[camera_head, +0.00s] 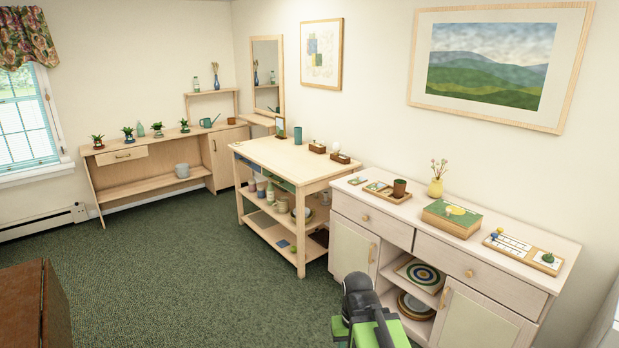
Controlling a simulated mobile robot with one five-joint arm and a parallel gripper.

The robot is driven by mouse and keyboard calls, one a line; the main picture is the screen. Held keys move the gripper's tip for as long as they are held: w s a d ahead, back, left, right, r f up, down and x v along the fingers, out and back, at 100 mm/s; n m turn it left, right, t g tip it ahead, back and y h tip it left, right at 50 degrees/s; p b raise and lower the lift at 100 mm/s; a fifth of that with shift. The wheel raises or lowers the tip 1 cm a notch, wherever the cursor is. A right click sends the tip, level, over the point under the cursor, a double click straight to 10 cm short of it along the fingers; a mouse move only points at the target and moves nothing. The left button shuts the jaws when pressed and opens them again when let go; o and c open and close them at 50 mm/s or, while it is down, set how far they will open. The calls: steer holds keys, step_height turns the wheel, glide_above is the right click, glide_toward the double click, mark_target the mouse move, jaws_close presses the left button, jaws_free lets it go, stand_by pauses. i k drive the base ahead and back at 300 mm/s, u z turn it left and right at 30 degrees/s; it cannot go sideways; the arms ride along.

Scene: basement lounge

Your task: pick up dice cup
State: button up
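A dark brown cup (399,187), which looks like the dice cup, stands upright on a small wooden tray (376,186). The tray lies at the left part of the pale sideboard top. Small items beside the cup on the tray are too small to make out. My gripper (362,308), black and green, shows at the bottom edge in front of the sideboard, lower than its top and well apart from the cup. Its fingertips do not show clearly, so I cannot tell whether it is open or shut.
On the sideboard (480,232), right of the cup, are a yellow vase (435,188), a green-topped box (452,217) and a board with small pieces (520,249). A wooden worktable (275,152) stands left. Open carpet (190,270) lies left of my arm; a brown table (32,305) is at lower left.

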mark_target(399, 189)
steer(key=u, duration=0.05)
steer(key=i, duration=4.05)
steer(key=z, duration=0.1)
